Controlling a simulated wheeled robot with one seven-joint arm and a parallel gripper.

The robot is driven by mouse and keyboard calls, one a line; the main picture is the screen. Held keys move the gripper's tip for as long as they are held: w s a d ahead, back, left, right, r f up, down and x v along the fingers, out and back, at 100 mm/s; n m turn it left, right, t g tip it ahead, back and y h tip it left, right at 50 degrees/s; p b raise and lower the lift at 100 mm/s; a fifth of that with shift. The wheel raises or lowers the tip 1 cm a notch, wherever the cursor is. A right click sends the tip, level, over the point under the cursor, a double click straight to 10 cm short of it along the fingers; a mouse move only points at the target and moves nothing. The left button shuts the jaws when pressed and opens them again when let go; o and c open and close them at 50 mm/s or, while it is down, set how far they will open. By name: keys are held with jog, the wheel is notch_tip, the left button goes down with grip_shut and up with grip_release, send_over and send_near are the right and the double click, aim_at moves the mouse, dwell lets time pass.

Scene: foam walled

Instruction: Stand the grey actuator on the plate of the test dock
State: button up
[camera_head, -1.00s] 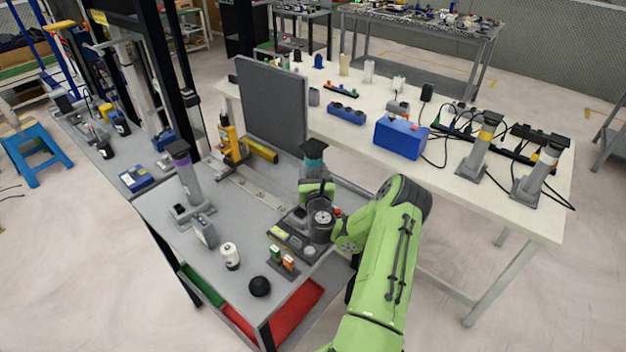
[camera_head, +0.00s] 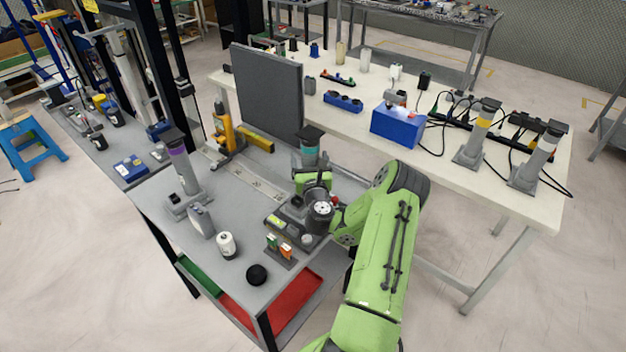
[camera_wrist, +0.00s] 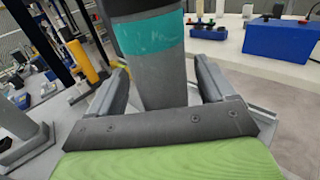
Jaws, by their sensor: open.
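A grey upright cylinder with a teal band and a black cap (camera_head: 310,150), which I take for the actuator, stands at the back of the grey bench. In the wrist view the cylinder (camera_wrist: 160,75) rises between my jaws, its top cut off. My gripper (camera_wrist: 161,68) is open, one finger on each side, with a gap visible at least on the right. In the head view my gripper (camera_head: 312,172) is at the cylinder's lower part, hiding its foot. A low unit with a lit yellow-green display (camera_head: 276,221) sits in front; I cannot tell whether it is the test dock.
A dark panel (camera_head: 266,98) stands behind. Two more banded columns stand on the white table (camera_head: 440,170).

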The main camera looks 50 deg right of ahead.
jog(key=b+v, duration=1.1)
jog(key=b, duration=0.3)
jog(key=w+a+r+n+t+y, duration=0.2)
jog(key=w+a+n+y, duration=0.3)
jog(key=a+n, duration=0.5)
jog(key=w+a+r+n+t+y, duration=0.1)
jog(key=w+a+n+t+y, duration=0.15)
jog(key=a+n+y, duration=0.6)
jog(key=s+a+f+n+g+y, duration=0.1)
jog(key=a+f+n+g+y, duration=0.15)
jog(key=a+n, duration=0.5)
jog(key=s+a+f+n+g+y, duration=0.1)
jog(key=a+n+g, duration=0.2)
jog(key=a+n, duration=0.4)
jog(key=s+a+f+n+g+h, duration=0.2)
jog(key=s+a+n+g, duration=0.15)
jog(key=s+n, duration=0.35)
jog(key=s+d+r+n+g+h, duration=0.1)
jog(key=s+d+n+g, duration=0.1)
jog(key=s, duration=0.6)
jog(key=s+d+r+n+g+h, duration=0.1)
jog(key=s+d, duration=0.3)
jog(key=s, duration=0.4)
jog(key=shift+d+r+n+g+h, duration=0.15)
jog(key=shift+d+n+g+h, duration=0.15)
jog(key=shift+n+h, duration=0.3)
